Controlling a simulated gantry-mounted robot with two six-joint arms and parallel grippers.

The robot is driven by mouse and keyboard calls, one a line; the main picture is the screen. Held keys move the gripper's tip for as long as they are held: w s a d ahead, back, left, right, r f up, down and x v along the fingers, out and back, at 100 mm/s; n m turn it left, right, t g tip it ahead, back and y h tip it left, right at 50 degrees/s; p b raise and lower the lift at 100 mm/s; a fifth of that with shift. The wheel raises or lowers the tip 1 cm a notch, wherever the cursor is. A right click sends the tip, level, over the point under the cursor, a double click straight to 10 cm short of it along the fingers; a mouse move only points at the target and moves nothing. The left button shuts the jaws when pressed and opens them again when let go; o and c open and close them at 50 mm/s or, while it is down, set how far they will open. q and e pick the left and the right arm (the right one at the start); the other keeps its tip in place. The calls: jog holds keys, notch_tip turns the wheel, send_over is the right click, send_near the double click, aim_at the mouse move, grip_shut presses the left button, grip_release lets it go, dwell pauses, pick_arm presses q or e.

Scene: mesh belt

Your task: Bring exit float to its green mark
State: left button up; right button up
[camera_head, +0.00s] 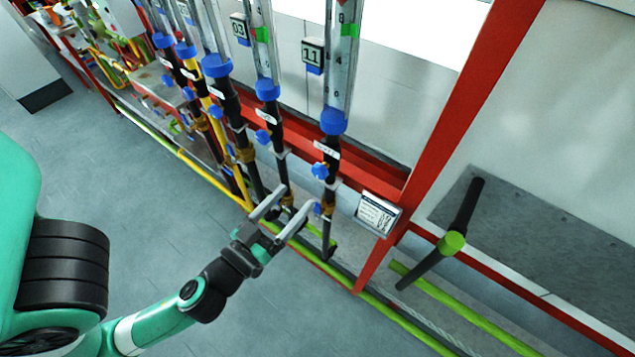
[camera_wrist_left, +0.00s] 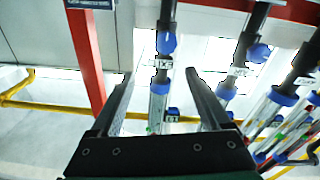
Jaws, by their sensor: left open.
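The flow tube with plate 11 (camera_head: 341,65) stands right of the row of tubes, with a green mark (camera_head: 347,30) on its scale. Its float cannot be made out. Below its blue collar (camera_head: 333,121) are a white tag, too small to read surely, and a blue knob (camera_head: 320,171). My left gripper (camera_head: 297,198) is open and empty, its fingertips just left of this tube's lower pipe. The left wrist view, which looks upside down, shows the open fingers (camera_wrist_left: 159,73) with the white tag (camera_wrist_left: 163,64) between them and a blue knob (camera_wrist_left: 166,42) above.
Similar tubes, one with plate 03 (camera_head: 239,28), stand close to the left. A red post (camera_head: 440,140) and white placard (camera_head: 377,213) are on the right. The grey floor (camera_head: 120,170) in front is clear.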

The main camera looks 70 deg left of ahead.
aim_at(317, 174)
pick_arm(q)
jog(key=shift+g, duration=0.4)
jog(key=x, duration=0.1)
jog(key=p+x, duration=0.1)
jog(key=x, duration=0.1)
jog(key=f+p+x, duration=0.1)
jog(key=x, duration=0.1)
jog(key=shift+s+a, duration=0.15)
jog(key=shift+a, duration=0.35)
jog(key=p+x, duration=0.1)
jog(key=x, duration=0.3)
jog(key=shift+w+f, duration=0.2)
jog(key=shift+w, duration=0.1)
jog(key=shift+w+a+f+p, duration=0.15)
jog(key=shift+w+a+p, duration=0.05)
jog(key=shift+w+p, duration=0.15)
grip_shut()
